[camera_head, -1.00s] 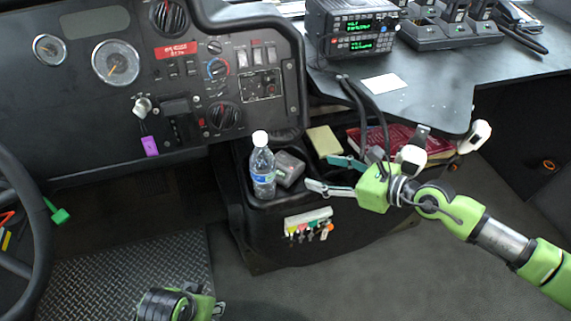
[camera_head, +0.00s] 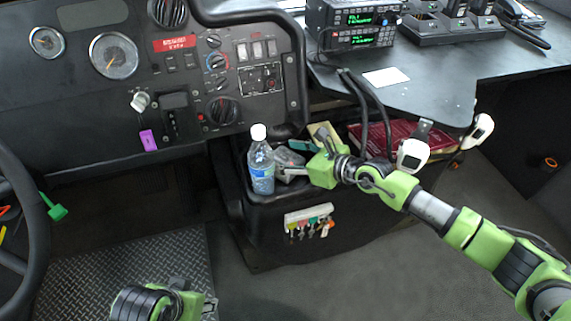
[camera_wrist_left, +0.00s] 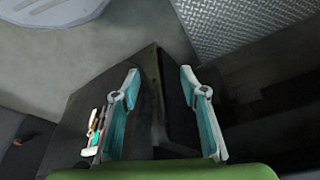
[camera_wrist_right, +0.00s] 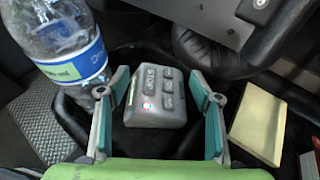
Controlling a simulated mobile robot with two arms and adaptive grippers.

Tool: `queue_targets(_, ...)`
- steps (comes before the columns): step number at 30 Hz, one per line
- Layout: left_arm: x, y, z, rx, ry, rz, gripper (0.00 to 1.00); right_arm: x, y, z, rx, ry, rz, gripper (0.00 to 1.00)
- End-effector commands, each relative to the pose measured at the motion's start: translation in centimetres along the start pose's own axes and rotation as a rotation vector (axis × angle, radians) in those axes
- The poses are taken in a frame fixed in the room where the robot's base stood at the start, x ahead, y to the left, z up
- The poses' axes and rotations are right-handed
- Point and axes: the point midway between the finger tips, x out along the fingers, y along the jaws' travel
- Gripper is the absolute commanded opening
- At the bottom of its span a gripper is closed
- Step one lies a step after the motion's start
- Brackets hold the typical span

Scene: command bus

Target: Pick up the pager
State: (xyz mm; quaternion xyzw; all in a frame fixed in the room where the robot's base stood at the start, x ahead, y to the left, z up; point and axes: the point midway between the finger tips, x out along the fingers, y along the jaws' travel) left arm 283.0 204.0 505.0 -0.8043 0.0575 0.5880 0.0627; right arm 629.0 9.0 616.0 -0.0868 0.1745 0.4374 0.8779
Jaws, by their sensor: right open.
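The pager (camera_wrist_right: 155,92) is a small grey box with buttons and a small red light, lying on the black console. In the head view the pager (camera_head: 289,158) shows just right of the water bottle, partly covered by my right gripper. My right gripper (camera_wrist_right: 160,100) is open, with one finger on each side of the pager in the right wrist view; whether they touch it I cannot tell. It also shows in the head view (camera_head: 293,161). My left gripper (camera_wrist_left: 158,78) is open and empty in the left wrist view, low over the floor area.
A water bottle (camera_head: 261,163) stands close left of the pager. A yellow notepad (camera_wrist_right: 258,122) lies to its right. A red book (camera_head: 385,140) lies further right, under black cables. Keys (camera_head: 309,222) hang on the console front.

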Motion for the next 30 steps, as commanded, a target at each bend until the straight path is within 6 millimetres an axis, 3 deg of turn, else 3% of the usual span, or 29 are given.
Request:
queue_targets(7, -0.2, 0.0, 0.0, 0.0, 0.0, -0.001, 0.4, 0.2, 0.1, 0.0, 0.0, 0.001, 0.001, 0.59)
queue_targets(12, -0.2, 0.0, 0.0, 0.0, 0.001, -0.001, 0.4, 0.2, 0.1, 0.0, 0.0, 0.001, 0.001, 0.21)
queue_targets(25, -0.2, 0.0, -0.2, 0.0, 0.005, -0.001, 0.4, 0.0, 0.0, 0.4, 0.0, -0.002, 0.0, 0.21)
queue_targets(26, -0.2, 0.0, -0.2, 0.0, 0.005, 0.0, 0.4, 0.0, 0.0, 0.5, 0.0, -0.002, 0.0, 0.16)
queue_targets(27, 0.1, 0.0, -0.1, 0.0, 0.001, 0.0, 0.4, -0.1, 0.0, 0.7, 0.0, -0.002, 0.001, 0.1)
queue_targets(30, 1.8, 0.1, -0.1, 0.001, -0.01, 0.002, 0.4, -0.3, 0.1, 1.2, 0.0, -0.002, 0.001, 0.1)
